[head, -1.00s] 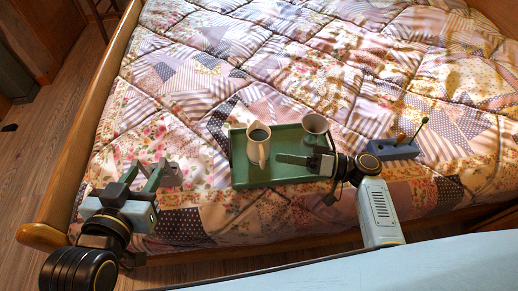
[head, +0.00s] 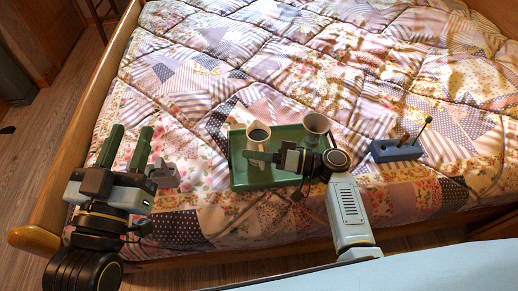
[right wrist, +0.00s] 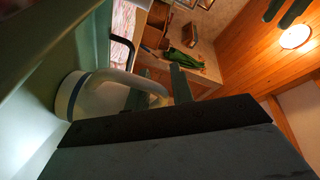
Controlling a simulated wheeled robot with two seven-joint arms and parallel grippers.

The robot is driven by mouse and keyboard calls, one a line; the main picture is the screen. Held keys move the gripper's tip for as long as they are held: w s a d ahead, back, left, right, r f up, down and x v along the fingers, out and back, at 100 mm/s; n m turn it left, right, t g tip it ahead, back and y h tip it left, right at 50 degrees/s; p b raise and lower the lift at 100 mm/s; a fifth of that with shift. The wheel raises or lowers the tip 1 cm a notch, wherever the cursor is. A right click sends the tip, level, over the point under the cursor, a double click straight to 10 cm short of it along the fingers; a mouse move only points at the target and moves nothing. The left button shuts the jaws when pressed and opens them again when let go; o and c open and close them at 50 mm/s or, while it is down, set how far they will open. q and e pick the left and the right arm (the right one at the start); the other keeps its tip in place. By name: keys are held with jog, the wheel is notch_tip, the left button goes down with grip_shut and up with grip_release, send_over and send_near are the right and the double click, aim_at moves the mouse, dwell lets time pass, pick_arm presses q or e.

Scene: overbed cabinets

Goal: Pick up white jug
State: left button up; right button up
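The white jug (head: 258,133), with dark contents, stands upright at the back left of the green tray (head: 238,172). Its lower front is hidden behind my right gripper (head: 258,157) in the head view. In the right wrist view the jug (right wrist: 88,98) is close, with its curved handle reaching toward a green finger. The frames do not show whether the right fingers are apart or closed on the handle. My left gripper (head: 127,146) is open and empty, left of the tray, with its fingers pointing away from me.
A blue block with upright sticks (head: 395,151) lies on the quilt right of the tray. The patchwork quilt (head: 250,60) behind is clear. A wooden bed rail (head: 77,125) runs along the left.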

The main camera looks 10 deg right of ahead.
jog(key=shift+c, duration=0.2)
grip_shut()
jog(key=shift+r, duration=0.1)
